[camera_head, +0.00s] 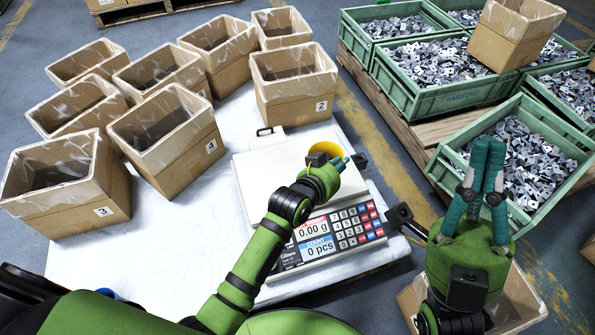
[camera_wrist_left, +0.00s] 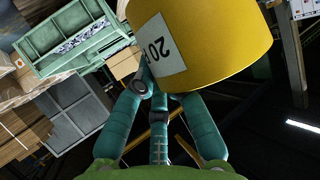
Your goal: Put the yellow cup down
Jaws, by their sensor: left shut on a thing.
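A yellow cup (camera_head: 322,150) is over the back part of the counting scale (camera_head: 262,180) in the head view. My left gripper (camera_head: 345,163) is shut on it and partly hides it. In the left wrist view the cup (camera_wrist_left: 215,45) is large, with a white label reading "20" and part of another character; the finger tips (camera_wrist_left: 148,78) meet at its edge. Whether the cup touches the scale cannot be told. The display reads 0.00 g and 0 pcs. My right gripper (camera_head: 488,145) points up at the right, with nothing visible in it; its finger gap is unclear.
Several open cardboard boxes (camera_head: 175,150) stand on the white table (camera_head: 180,245) left of and behind the scale. Green crates (camera_head: 437,170) of metal parts stand at the right, one with a cardboard box (camera_head: 510,40) on it. Another box (camera_head: 520,300) is below my right gripper.

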